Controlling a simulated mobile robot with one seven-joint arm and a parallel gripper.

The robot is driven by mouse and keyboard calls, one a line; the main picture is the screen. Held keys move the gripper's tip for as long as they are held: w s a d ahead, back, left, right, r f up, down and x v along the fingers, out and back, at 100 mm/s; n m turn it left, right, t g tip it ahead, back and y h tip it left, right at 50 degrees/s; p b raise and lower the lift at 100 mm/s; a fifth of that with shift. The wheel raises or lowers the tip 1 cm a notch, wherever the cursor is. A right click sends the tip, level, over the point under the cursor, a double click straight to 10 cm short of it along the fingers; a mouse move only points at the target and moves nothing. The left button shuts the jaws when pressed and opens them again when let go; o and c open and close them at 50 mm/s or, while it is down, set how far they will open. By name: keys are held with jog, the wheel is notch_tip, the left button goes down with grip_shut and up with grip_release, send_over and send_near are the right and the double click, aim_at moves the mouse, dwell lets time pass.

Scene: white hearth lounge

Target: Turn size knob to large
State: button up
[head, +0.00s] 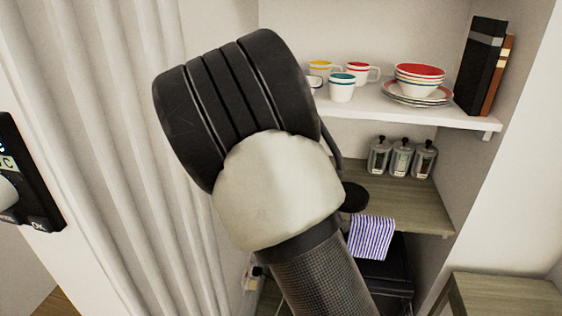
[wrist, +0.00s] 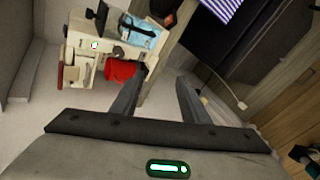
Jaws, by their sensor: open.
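My gripper (wrist: 163,78) is open in the wrist view, its two dark fingers apart with nothing held between them. A cream appliance (wrist: 78,50) with a green-lit mark shows beyond the fingers, at the upper left of the wrist view. A small dark round spot on its face may be a knob, but it is too small to tell, and no size marking can be read. A red object (wrist: 120,71) sits at the appliance, beside the left finger in the picture. The fingers appear apart from the appliance. In the head view my arm fills the middle and the gripper is hidden.
A white shelf (head: 470,120) holds cups, stacked bowls and books. Several jars (head: 401,158) stand on a wooden shelf (head: 415,205) below. A wooden stool (head: 500,295) is at lower right, a black panel (head: 35,170) at left.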

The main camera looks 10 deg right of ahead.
notch_tip(320, 180, up, 4)
jog(key=w+a+n+t+p, duration=0.1)
jog(key=w+n+t+p, duration=0.15)
jog(key=n, duration=0.45)
jog(key=a+r+x, duration=0.1)
jog(key=x, duration=1.6)
jog(key=shift+w+r+n+t, duration=0.2)
jog(key=shift+w+n+t, duration=0.1)
jog(key=shift+w+t, duration=0.1)
grip_shut()
